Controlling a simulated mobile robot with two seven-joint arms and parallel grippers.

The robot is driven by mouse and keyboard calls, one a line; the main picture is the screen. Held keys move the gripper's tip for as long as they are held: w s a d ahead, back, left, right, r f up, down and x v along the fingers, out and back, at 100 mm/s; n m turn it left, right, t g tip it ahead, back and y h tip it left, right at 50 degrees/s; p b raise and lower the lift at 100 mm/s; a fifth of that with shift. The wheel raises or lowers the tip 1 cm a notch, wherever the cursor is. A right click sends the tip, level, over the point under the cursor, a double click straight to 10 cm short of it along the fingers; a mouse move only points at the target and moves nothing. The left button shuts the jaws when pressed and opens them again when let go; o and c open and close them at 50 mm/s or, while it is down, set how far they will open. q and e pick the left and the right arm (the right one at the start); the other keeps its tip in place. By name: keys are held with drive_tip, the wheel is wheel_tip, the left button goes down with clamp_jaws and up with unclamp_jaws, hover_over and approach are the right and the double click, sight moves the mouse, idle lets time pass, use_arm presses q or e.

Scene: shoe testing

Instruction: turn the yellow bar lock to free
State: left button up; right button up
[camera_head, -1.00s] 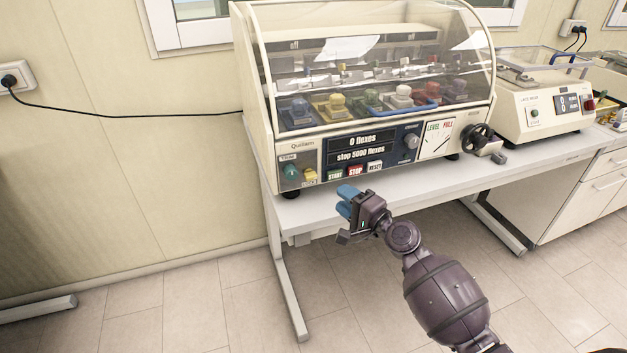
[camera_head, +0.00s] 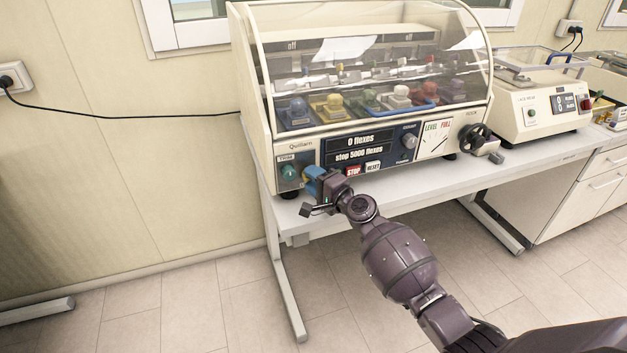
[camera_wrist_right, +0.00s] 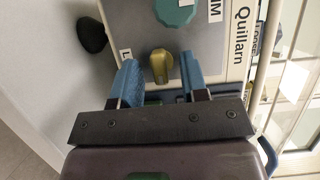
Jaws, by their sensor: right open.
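The yellow bar lock (camera_wrist_right: 159,66) is a small knob on the front panel of the flexing machine (camera_head: 307,146), below a round green knob (camera_wrist_right: 175,10). My right gripper (camera_wrist_right: 163,72) is open in the right wrist view, its two blue fingers on either side of the yellow lock with a gap to each. I cannot tell whether the fingertips touch the panel. In the head view my right gripper (camera_head: 315,180) is at the lower left of the panel and hides the yellow lock. The green knob also shows there (camera_head: 290,172). My left gripper is not in view.
The machine stands on a white table (camera_head: 400,182). Red STOP (camera_head: 353,170) and white RESET (camera_head: 373,167) buttons are just right of my gripper. A handwheel (camera_head: 474,137) is at the machine's right. A second machine (camera_head: 520,115) stands further right. The floor in front is clear.

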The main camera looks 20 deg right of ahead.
clamp_jaws()
use_arm(q)
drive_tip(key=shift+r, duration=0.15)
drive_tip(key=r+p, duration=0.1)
drive_tip(key=p, duration=0.1)
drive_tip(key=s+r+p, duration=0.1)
drive_tip(key=p, duration=0.2)
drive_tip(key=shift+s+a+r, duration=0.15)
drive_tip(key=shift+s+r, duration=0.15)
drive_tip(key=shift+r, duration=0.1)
use_arm(e)
drive_tip(key=n+g+h, duration=0.1)
drive_tip(key=n+h, duration=0.1)
drive_tip(key=n, duration=0.2)
drive_tip(key=n+g+h, duration=0.1)
drive_tip(key=n+h, duration=0.1)
drive_tip(key=n, duration=0.3)
drive_tip(key=n+g+h, duration=0.1)
drive_tip(key=n+h, duration=0.2)
drive_tip(key=n, duration=0.1)
drive_tip(key=shift+a+r, duration=0.3)
drive_tip(key=shift+n, duration=0.4)
